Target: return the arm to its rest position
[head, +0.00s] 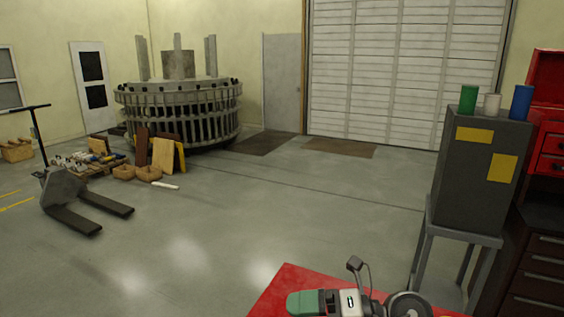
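Neither of my grippers shows in the head view, and no part of my arms can be made out. A large round grey turret structure (180,108) with vertical bars and several upright posts stands at the back left. A red surface (283,288) shows at the bottom edge, cut off by the frame. A green and grey power tool (330,302) lies on it, with a dark round disc (408,306) at its right end.
A pallet jack (75,195) stands at left. Planks (163,154) and baskets lie by the turret. A grey cabinet (470,200) on a stand, topped by several cans, and a red tool chest (552,140) stand at right. The middle floor is clear to the roller door (405,75).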

